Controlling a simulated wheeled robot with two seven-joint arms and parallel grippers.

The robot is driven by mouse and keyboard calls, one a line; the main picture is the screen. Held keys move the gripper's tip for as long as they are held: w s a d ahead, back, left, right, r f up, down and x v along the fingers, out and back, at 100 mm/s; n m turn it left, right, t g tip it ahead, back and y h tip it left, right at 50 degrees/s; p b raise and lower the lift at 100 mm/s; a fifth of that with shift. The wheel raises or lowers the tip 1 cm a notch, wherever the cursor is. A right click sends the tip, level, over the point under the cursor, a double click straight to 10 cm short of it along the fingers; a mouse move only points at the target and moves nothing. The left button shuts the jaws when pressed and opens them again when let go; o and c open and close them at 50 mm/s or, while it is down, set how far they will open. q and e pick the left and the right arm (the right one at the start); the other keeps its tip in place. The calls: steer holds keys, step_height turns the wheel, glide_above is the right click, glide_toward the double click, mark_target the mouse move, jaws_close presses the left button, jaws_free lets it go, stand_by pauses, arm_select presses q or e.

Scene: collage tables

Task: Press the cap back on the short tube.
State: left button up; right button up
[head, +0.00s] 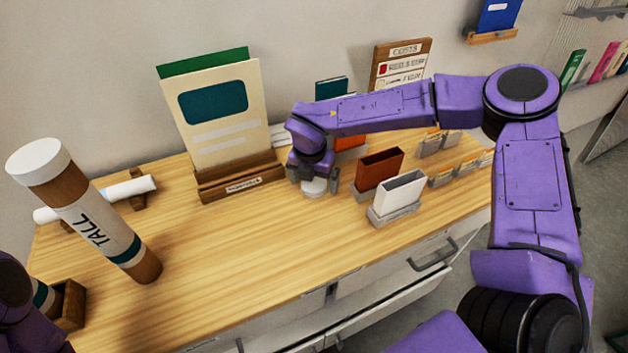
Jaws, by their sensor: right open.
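A low round white cap (313,188) lies on the wooden table. My right gripper (316,180) points down over it, open, with its fingers at either side of the cap; I cannot tell if they touch it. At the lower left, part of a white tube with a teal band (43,296) shows at a wooden holder (70,305). It may be the short tube; my left arm hides most of it, and its upper end cannot be seen. Only a purple part of my left arm shows there, not its gripper.
A tall capped tube marked TALL (96,226) stands at the left. A white roll (120,190) lies behind it. A card stand (240,182) is left of my right gripper; red (380,169) and white (400,191) holders are right. The table's front middle is clear.

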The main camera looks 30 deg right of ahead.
mark_target(315, 182)
steer(key=c, duration=1.1)
steer(key=shift+r, duration=0.15)
steer(key=shift+r, duration=0.25)
step_height(315, 182, up, 3)
steer(key=shift+s+f+b, duration=0.1)
steer(key=shift+f+b, duration=0.1)
steer(key=shift+b, duration=0.3)
arm_select(q)
step_height(315, 182, down, 5)
steer(key=b, duration=0.4)
steer(key=shift+f, duration=0.15)
arm_select(e)
steer(key=s+a+r, duration=0.2)
steer(key=s+r, duration=0.7)
steer(key=s, duration=0.4)
steer(key=shift+s+a+r, duration=0.25)
steer(key=shift+s+r, duration=0.05)
steer(key=shift+s, duration=0.05)
arm_select(q)
steer(key=shift+c, duration=0.2)
